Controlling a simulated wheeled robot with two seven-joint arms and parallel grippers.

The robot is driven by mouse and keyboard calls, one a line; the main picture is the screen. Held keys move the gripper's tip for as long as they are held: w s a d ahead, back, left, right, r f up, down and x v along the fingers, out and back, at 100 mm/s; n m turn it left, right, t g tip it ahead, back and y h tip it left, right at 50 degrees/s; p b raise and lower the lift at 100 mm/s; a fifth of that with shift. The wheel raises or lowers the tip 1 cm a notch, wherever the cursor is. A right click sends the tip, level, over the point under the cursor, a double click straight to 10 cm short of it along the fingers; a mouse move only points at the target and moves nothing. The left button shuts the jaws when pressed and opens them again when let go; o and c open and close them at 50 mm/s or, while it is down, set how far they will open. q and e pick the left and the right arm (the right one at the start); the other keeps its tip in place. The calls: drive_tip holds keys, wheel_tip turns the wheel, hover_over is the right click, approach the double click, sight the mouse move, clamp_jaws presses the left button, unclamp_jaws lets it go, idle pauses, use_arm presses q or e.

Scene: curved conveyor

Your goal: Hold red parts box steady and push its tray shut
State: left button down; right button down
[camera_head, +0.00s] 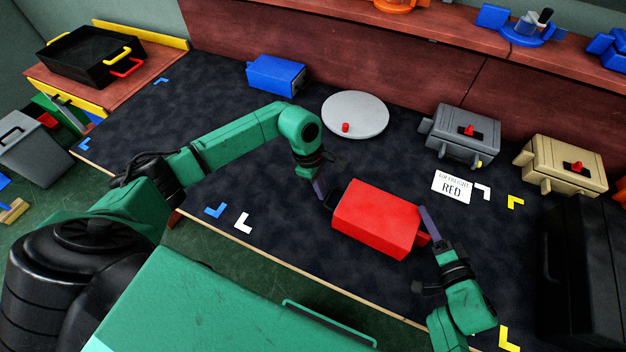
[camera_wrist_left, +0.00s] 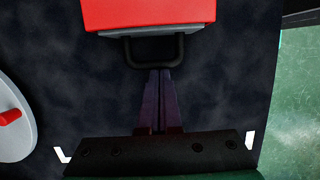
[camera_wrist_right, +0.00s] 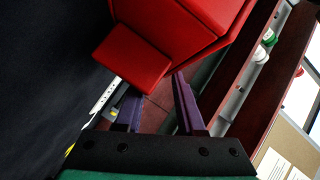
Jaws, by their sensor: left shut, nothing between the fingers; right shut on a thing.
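The red parts box (camera_head: 376,217) sits on the dark table. In the left wrist view, the red box (camera_wrist_left: 150,14) has a grey front edge (camera_wrist_left: 122,35) with a black handle (camera_wrist_left: 178,50) on the side facing my left gripper. My left gripper (camera_head: 322,196) is shut and empty, with its fingertips at that handle; I cannot tell if they touch it. My right gripper (camera_head: 426,226) is shut on a red block-like tab (camera_wrist_right: 132,62) at the box's opposite end. How far the tray stands out is hard to tell.
A white card reading RED (camera_head: 453,185) lies behind the box. A grey turntable disc (camera_head: 356,112), a blue box (camera_head: 276,76), a grey box (camera_head: 462,137) and a tan box (camera_head: 562,165) stand farther back. A black case (camera_head: 585,280) stands at the right. Table left of the box is clear.

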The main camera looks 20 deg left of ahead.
use_arm(q)
drive_tip(key=shift+d, duration=0.25)
use_arm(e)
drive_tip(key=shift+s+a+f, duration=0.1)
drive_tip(key=shift+s+f, duration=0.2)
drive_tip(key=shift+f, duration=0.35)
use_arm(q)
drive_tip(key=a, duration=0.3)
drive_tip(key=shift+a+f, duration=0.3)
drive_tip(key=shift+a, duration=0.05)
use_arm(e)
drive_tip(key=c, duration=0.7)
unclamp_jaws()
drive_tip(key=shift+o, duration=1.3)
drive_tip(key=shift+w, duration=0.15)
use_arm(q)
drive_tip(key=v, duration=1)
drive_tip(key=shift+a+f, duration=0.15)
drive_tip(key=shift+a, duration=0.25)
use_arm(e)
drive_tip(key=shift+w, duration=0.15)
drive_tip(key=shift+r, duration=0.15)
use_arm(q)
drive_tip(key=shift+w, duration=0.1)
